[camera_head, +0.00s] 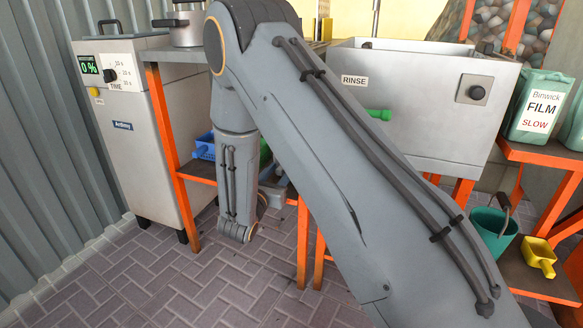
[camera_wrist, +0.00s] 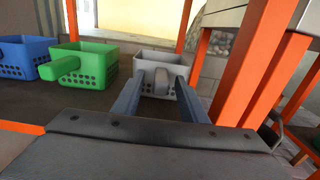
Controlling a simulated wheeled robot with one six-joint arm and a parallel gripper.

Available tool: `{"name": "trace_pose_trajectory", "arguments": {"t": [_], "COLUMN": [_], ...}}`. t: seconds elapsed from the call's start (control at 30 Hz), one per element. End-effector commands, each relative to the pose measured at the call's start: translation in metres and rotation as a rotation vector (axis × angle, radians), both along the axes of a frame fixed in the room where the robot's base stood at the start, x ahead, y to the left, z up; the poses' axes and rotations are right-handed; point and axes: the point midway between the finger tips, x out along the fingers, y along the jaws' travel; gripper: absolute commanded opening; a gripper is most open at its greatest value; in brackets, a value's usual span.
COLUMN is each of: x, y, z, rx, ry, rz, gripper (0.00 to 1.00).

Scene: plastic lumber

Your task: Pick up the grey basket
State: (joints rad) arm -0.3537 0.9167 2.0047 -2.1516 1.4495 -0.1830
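The grey basket (camera_wrist: 160,60) is pale, with holes in its front wall, and stands on the dark lower shelf in the wrist view. Its stubby grey handle (camera_wrist: 186,88) points toward me. My gripper (camera_wrist: 161,82) is open, with its two fingers reaching toward the basket's front. In the head view my own arm hides the grey basket and most of my gripper.
A green basket (camera_wrist: 95,66) and a blue basket (camera_wrist: 28,54) stand to the left on the same shelf. An orange post (camera_wrist: 262,60) rises close on the right. In the head view, a rinse tank (camera_head: 420,105) stands above and a teal bucket (camera_head: 491,228) at right.

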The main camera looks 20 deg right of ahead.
Motion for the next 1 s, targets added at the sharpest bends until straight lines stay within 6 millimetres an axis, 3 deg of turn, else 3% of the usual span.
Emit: {"name": "trace_pose_trajectory", "arguments": {"t": [0.13, 0.37, 0.6, 1.0], "x": [0.016, 0.018, 0.018, 0.018], "y": [-0.013, -0.016, -0.016, -0.016], "z": [-0.002, 0.0, 0.0, 0.007], "rx": [0.0, -0.001, 0.0, 0.0], "ry": [0.0, 0.001, 0.001, -0.001], "rz": [-0.003, -0.003, -0.003, -0.003], "gripper": [0.39, 0.39, 0.0, 0.0]}}
